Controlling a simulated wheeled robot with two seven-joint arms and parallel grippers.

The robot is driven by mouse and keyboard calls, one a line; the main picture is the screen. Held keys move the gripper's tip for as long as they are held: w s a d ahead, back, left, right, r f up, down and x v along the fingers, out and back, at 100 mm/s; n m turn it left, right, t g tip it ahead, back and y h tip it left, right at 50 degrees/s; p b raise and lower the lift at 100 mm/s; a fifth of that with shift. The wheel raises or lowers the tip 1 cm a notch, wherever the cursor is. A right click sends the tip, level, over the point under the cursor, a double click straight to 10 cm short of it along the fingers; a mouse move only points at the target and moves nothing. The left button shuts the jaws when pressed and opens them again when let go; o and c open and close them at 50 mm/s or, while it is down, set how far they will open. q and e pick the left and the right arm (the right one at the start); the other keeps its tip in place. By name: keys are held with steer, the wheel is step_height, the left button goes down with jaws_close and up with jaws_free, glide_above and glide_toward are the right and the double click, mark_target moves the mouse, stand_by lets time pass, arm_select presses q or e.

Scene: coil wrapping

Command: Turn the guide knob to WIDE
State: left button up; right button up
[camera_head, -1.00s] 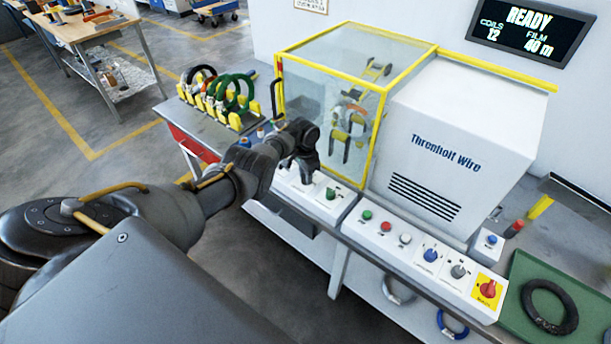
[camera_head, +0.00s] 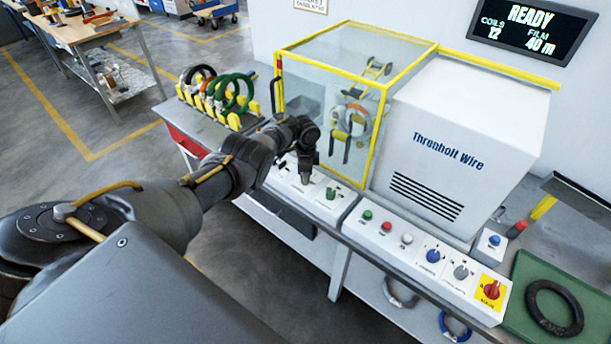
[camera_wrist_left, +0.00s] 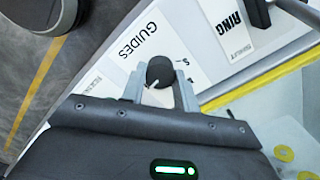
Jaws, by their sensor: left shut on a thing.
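The guide knob (camera_wrist_left: 160,72) is a small black round knob on a white panel marked GUIDES, with a white pointer line toward the lower left in the left wrist view. Small lettering beside it is cut off or too small to read, so I cannot tell which setting it points to. My left gripper (camera_wrist_left: 160,88) has a grey finger on each side of the knob and is shut on it. In the head view, my left gripper (camera_head: 307,178) is low over the white panel in front of the glazed guard, and it hides the knob. My right gripper is out of view.
A green knob (camera_head: 330,193) stands just right of the gripper. The yellow-framed guard (camera_head: 300,85) rises close behind. A rack of coils (camera_head: 218,95) stands left, and a green tray (camera_head: 520,320) lies right.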

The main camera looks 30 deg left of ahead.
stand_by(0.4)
arm_select(q)
steer(key=o, duration=1)
steer(key=shift+r, duration=0.45)
step_height(320, 180, up, 10)
steer(key=p, duration=0.3)
steer(key=shift+w+a, duration=0.1)
steer(key=shift+f, duration=0.15)
